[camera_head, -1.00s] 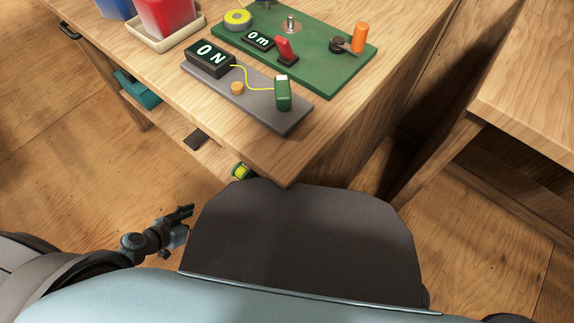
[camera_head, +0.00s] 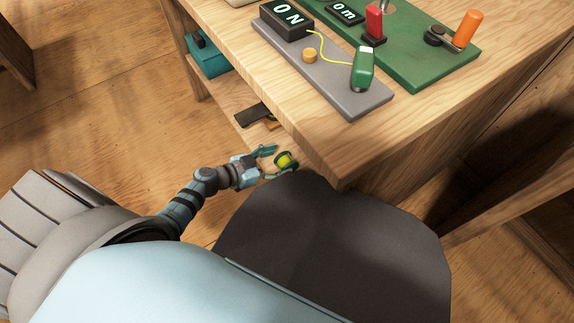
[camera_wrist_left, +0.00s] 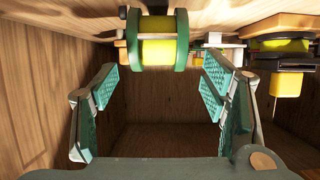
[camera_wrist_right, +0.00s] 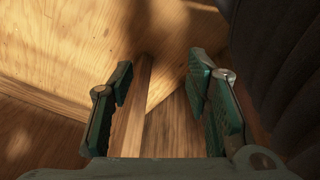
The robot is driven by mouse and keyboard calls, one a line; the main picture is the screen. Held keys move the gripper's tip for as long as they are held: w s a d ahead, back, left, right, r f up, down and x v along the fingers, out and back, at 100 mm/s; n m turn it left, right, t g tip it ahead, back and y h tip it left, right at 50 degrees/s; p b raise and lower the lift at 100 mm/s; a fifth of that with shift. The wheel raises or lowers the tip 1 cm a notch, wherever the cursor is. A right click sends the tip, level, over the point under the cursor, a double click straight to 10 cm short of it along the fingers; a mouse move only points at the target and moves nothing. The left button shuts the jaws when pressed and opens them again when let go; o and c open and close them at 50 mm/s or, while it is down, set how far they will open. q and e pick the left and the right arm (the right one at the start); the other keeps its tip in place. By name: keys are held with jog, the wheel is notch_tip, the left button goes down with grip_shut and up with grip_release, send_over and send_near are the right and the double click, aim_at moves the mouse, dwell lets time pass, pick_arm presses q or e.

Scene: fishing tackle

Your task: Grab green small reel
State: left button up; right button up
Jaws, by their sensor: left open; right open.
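The green small reel (camera_head: 285,161) has green rims and a yellow spool. It is low at the desk's near corner, at the lower shelf. In the left wrist view the reel (camera_wrist_left: 157,40) is at the top middle, ahead of the fingers. My left gripper (camera_head: 272,163) is open beside it, and its fingers (camera_wrist_left: 157,82) spread to either side below the reel in that view. I cannot tell whether a finger touches it. My right gripper (camera_wrist_right: 162,85) is open and empty in the right wrist view. It does not show in the head view.
The lower shelf (camera_head: 222,112) also holds a teal box (camera_head: 208,58) and a dark flat item (camera_head: 251,116). In the left wrist view another yellow and dark reel (camera_wrist_left: 280,45) is at the right. The desk top (camera_head: 300,90) overhangs the shelf. Wooden floor (camera_head: 90,110) is free at left.

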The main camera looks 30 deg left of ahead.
aim_at(285, 158)
pick_arm(q)
jog(key=x, duration=0.3)
jog(key=shift+w+d+b, duration=0.2)
jog(key=shift+d+b, duration=0.05)
jog(key=shift+b, duration=0.1)
jog(key=shift+r, duration=0.1)
grip_shut()
jog(key=shift+r, duration=0.15)
